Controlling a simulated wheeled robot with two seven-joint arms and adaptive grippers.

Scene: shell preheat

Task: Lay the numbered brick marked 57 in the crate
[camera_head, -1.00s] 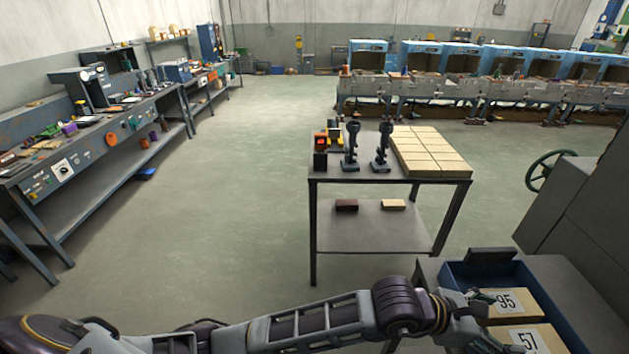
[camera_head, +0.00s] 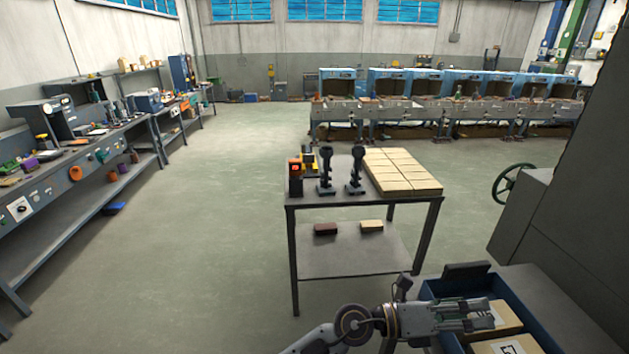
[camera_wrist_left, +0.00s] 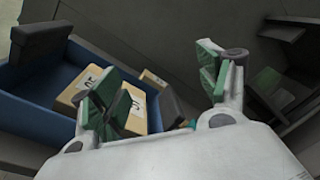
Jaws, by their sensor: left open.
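The blue crate (camera_head: 452,288) is at the lower right in the head view. Two tan bricks lie side by side in it. The nearer brick (camera_head: 484,347) is cut by the picture's edge, and its label is only partly seen; a second earlier it read 57. The farther brick (camera_head: 510,317), which read 95, is partly behind my left gripper (camera_head: 490,314). That gripper is open and looks empty, over the crate. In the left wrist view the crate (camera_wrist_left: 32,92) and labelled bricks show beside and behind one spread finger. My right gripper is not in view.
A dark block (camera_head: 467,270) stands at the crate's far rim. A grey table (camera_head: 332,196) beyond holds dark upright fixtures and a layer of tan bricks (camera_head: 402,171), with two bricks on its lower shelf. A large grey housing stands at right. The floor at left is clear.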

